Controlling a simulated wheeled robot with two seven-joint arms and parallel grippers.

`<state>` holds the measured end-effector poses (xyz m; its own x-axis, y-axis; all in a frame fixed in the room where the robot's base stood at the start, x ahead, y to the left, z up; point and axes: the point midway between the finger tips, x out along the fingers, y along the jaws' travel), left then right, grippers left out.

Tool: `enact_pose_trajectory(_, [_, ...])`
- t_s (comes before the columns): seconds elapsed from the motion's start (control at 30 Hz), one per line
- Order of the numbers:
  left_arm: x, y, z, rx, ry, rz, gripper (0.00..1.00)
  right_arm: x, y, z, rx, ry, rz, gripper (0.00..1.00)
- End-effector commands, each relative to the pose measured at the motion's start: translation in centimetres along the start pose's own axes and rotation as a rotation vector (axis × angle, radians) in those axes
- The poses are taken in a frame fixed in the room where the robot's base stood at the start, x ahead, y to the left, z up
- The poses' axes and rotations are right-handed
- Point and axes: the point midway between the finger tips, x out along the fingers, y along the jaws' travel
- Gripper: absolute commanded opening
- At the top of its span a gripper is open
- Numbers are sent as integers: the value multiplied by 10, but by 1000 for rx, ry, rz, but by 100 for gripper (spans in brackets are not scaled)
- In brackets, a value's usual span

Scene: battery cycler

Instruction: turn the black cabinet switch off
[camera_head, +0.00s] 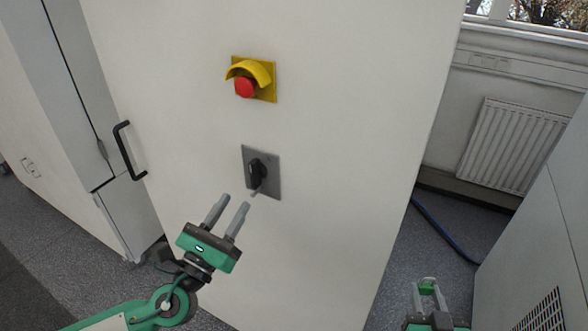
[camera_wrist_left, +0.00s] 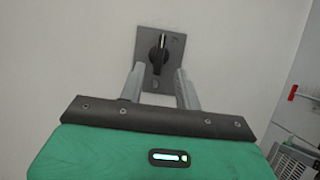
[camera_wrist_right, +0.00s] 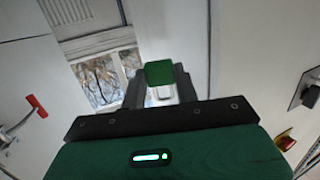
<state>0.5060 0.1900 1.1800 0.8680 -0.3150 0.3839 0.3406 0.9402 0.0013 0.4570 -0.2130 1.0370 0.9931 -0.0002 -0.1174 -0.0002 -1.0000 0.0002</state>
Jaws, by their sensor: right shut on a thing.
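The black cabinet switch (camera_head: 257,172) is a black knob on a grey square plate (camera_head: 272,182) on the white cabinet front. In the left wrist view the knob (camera_wrist_left: 158,54) is about upright, in line with the space between my fingers. My left gripper (camera_head: 234,202) is open and empty, just below and left of the switch in the head view, its fingers pointing at it. It seems not to touch the knob. My right gripper (camera_head: 428,291) is low on the right, away from the switch, shut on a small green block (camera_wrist_right: 160,72).
A red emergency button (camera_head: 245,87) under a yellow shroud sits above the switch. A black door handle (camera_head: 129,151) is to the left. A radiator (camera_head: 514,147) and a blue hose (camera_head: 443,230) lie beyond the cabinet's right edge. The cabinet front around the switch is clear.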

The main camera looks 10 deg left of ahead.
Motion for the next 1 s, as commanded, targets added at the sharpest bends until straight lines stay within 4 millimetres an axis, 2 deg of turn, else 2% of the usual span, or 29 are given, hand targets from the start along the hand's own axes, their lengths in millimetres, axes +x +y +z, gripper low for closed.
enact_pose_trajectory(0.03, [12,0,6,0,-4,1,34,-1,0,-9,0,1,0,14])
enact_pose_trajectory(0.2, [41,0,5,0,-2,0,34,-3,0,-23,0,1,0,14])
enact_pose_trajectory(0.4, [67,0,2,-1,-1,1,34,-4,0,-33,0,1,0,14])
enact_pose_trajectory(0.6, [78,0,0,-1,1,-1,34,-4,0,-37,0,1,0,14])
enact_pose_trajectory(0.87, [78,0,-1,-2,1,-1,34,-4,0,-36,0,1,0,14])
enact_pose_trajectory(1.0, [78,0,0,-1,1,0,10,-4,0,-36,0,1,0,14])
